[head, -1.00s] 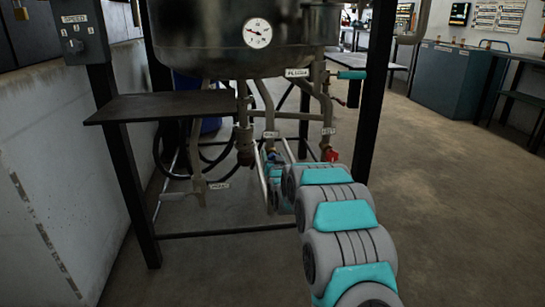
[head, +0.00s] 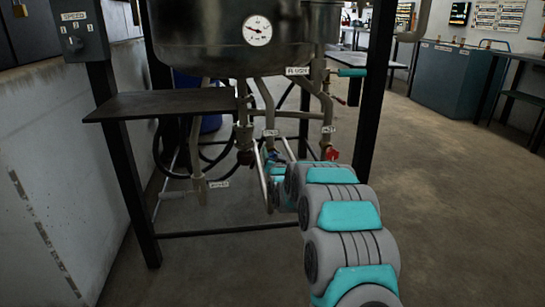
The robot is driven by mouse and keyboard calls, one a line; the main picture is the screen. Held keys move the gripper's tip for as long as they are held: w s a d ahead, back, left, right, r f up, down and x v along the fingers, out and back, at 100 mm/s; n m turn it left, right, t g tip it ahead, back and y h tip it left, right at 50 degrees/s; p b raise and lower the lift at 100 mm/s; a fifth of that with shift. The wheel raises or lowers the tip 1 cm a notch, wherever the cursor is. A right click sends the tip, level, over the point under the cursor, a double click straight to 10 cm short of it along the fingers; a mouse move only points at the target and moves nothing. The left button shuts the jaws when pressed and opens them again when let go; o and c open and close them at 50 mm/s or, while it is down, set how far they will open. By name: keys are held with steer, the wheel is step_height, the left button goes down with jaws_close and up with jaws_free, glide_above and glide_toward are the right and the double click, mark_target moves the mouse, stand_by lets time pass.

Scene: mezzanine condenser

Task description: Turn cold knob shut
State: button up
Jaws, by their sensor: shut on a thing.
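The cold knob (head: 271,155) is a small blue handle on a thin pipe under the steel vessel, below a small white label. Only a bit of it shows. My gripper (head: 272,166) is at the knob, at the far end of my grey and teal arm, and is shut on it. The fingers are small and partly hidden by my wrist, so the knob's exact angle cannot be told.
A red knob (head: 331,153) sits on the pipe to the right, close to my arm. A teal-handled valve (head: 352,73) is above it by the "FLUSH" label. A dark shelf (head: 165,104) and black frame legs stand left. Open floor (head: 455,180) lies right.

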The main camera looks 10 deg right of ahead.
steer(key=m+b, duration=0.3)
steer(key=m, duration=0.1)
steer(key=shift+f, duration=0.15)
steer(key=m+b, duration=0.2)
steer(key=m, duration=0.1)
steer(key=shift+d+f, duration=0.1)
steer(key=shift+f, duration=0.05)
steer(key=shift+d+m+b, duration=0.1)
steer(key=shift+m+b, duration=1.65)
steer(key=shift+m, duration=0.05)
steer(key=o, duration=1.4)
steer(key=shift+c, duration=0.2)
steer(key=shift+s, duration=0.15)
